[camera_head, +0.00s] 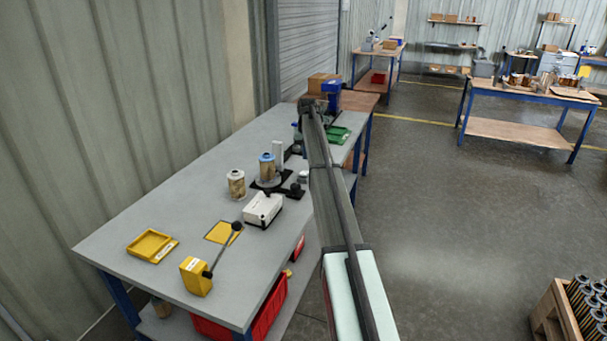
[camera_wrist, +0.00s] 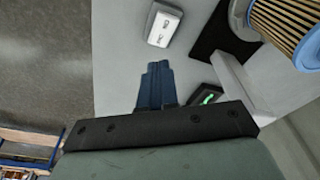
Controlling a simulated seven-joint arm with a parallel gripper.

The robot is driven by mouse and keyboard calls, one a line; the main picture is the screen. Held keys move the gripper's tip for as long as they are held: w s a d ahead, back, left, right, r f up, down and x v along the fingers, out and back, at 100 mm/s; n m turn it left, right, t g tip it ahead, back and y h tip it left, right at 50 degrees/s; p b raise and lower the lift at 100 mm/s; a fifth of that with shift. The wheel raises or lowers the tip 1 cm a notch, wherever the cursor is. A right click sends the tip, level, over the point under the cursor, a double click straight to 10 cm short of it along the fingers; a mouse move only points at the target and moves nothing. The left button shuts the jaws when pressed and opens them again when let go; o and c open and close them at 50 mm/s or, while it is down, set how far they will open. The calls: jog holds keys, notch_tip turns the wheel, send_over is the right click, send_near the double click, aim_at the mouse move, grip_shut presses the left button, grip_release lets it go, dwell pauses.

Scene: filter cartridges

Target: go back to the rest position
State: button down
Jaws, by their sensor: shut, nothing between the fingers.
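My gripper (camera_wrist: 158,68) shows in the wrist view with its dark blue fingers together and nothing between them. It is over the grey workbench (camera_head: 140,215). In the head view my arm reaches along the bench's right side, and I cannot make out the fingers there. A filter cartridge with a blue cap (camera_head: 267,168) stands upright on a black fixture. A pleated cartridge with a blue rim (camera_wrist: 290,28) shows at the upper right of the wrist view, apart from the fingers. A second cartridge with a pale top (camera_head: 236,184) stands on the bench to the left.
A white box (camera_head: 262,210), a yellow tray (camera_head: 152,246), and a yellow block with a black lever (camera_head: 197,277) are on the near bench. A green tray (camera_head: 338,135) and a blue bin (camera_head: 332,93) are farther back.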

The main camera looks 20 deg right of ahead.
jog(key=shift+r, duration=0.8)
